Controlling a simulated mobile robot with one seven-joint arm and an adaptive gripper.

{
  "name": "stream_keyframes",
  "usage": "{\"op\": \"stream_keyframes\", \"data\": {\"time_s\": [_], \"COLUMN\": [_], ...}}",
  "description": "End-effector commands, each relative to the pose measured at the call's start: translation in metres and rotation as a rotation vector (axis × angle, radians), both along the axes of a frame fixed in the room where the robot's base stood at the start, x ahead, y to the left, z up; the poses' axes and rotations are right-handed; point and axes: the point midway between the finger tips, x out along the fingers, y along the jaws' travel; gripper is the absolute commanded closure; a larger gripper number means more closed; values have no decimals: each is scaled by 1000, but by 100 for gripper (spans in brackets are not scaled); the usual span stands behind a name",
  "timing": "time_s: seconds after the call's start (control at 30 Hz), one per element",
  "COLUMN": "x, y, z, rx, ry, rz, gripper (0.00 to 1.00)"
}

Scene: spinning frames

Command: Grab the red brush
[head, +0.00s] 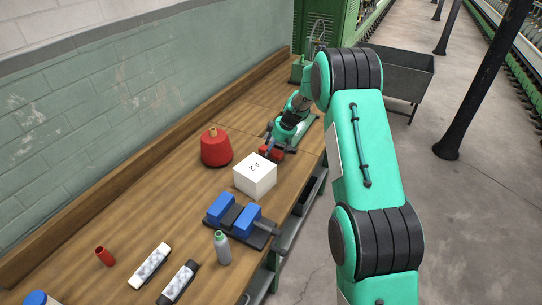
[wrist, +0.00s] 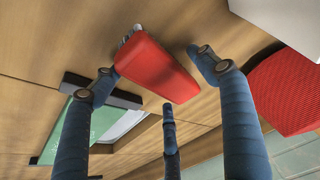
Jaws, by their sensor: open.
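The red brush (wrist: 158,68) lies on the wooden bench in the wrist view, with pale bristles showing at its upper left end. My gripper (wrist: 160,75) is open, its blue-grey fingers spread around the brush, one on the left, one on the right and one below in the picture. I cannot tell whether any finger touches it. In the head view my gripper (head: 276,141) is low over the bench, and the brush (head: 273,152) shows partly beneath it, just behind the white box.
A white box (head: 255,177) marked A-2 stands close in front of the brush, and a red yarn cone (head: 216,148) stands left. A blue-jawed vise (head: 238,219), a grey bottle (head: 222,248) and other small items are nearer.

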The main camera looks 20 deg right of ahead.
Motion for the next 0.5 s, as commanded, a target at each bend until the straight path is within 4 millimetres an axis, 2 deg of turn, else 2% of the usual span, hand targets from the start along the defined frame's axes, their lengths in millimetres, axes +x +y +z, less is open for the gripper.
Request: {"op": "stream_keyframes", "data": {"time_s": [0.07, 0.3, 0.33, 0.5], "x": [0, 0, 0, 0], "y": [0, 0, 0, 0], "z": [-1, -1, -1, -1], "rx": [0, 0, 0, 0], "ry": [0, 0, 0, 0], "rz": [0, 0, 0, 0], "gripper": [27, 75, 77, 78]}}
